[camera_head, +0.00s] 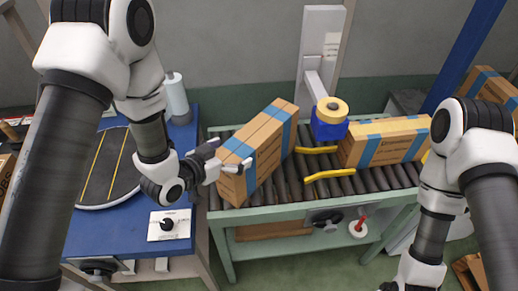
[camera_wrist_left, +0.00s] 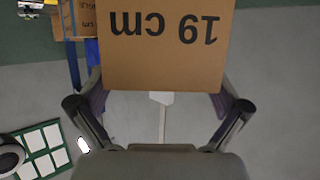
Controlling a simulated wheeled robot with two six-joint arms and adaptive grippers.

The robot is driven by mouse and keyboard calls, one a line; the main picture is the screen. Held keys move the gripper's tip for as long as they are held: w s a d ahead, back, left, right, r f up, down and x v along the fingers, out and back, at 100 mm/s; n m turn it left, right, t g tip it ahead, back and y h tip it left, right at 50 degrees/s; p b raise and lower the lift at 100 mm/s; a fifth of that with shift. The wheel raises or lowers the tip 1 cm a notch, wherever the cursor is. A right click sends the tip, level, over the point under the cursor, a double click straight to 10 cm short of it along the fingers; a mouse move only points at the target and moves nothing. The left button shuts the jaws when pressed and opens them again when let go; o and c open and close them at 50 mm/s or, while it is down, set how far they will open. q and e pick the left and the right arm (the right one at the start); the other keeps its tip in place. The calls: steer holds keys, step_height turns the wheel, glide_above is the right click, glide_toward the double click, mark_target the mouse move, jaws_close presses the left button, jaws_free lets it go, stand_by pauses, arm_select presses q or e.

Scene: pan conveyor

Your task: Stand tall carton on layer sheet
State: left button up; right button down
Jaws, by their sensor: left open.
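A tall brown carton with blue tape (camera_head: 262,140) stands on the left part of the roller conveyor. My left gripper (camera_head: 225,160) is open at its left end, with fingers on either side of the near corner. In the left wrist view, a carton face printed "19 cm" (camera_wrist_left: 165,45) is between the spread fingers (camera_wrist_left: 160,100); I cannot tell if they touch it. A second taped carton (camera_head: 385,142) lies on the right part of the conveyor. I cannot pick out a layer sheet for certain. The right arm shows at the right, its gripper out of view.
The roller conveyor (camera_head: 290,190) has yellow guides (camera_head: 328,174) and a blue-and-yellow device (camera_head: 330,118) behind them. The blue table (camera_head: 95,235) at left holds a dark round plate with yellow lines (camera_head: 105,165), a white bottle (camera_head: 176,95) and a knob box (camera_head: 168,225).

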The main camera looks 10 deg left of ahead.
arm_select(q)
steer(key=shift+x, duration=1.2)
steer(key=c, duration=1.7)
